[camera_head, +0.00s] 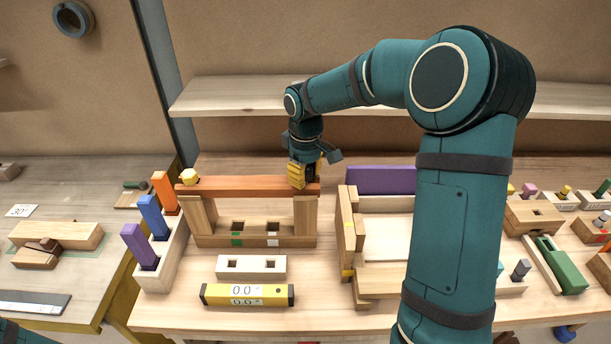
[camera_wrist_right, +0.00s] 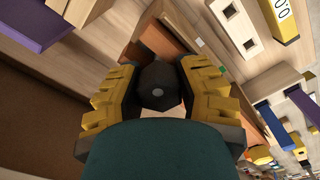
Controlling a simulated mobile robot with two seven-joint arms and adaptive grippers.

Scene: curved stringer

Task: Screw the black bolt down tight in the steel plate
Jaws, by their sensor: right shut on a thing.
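My right gripper (camera_head: 303,178) is over the right end of a reddish-brown beam (camera_head: 245,186). In the right wrist view its yellow-padded fingers (camera_wrist_right: 160,95) are shut on the dark hexagonal head of the black bolt (camera_wrist_right: 160,85), one on either side. The fingers mostly hide the bolt in the head view. How deep the bolt sits cannot be told. I cannot clearly make out a steel plate under it. A yellow hexagonal head (camera_head: 189,176) stands on the beam's left end. My left gripper is not in view.
Wooden posts (camera_head: 305,218) carry the beam. A rack with purple, blue and orange blocks (camera_head: 153,215) stands to its left. A yellow level (camera_head: 248,295) and a two-hole block (camera_head: 251,266) lie in front. A wooden frame (camera_head: 347,230) stands close on the right; a shelf (camera_head: 235,97) is behind.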

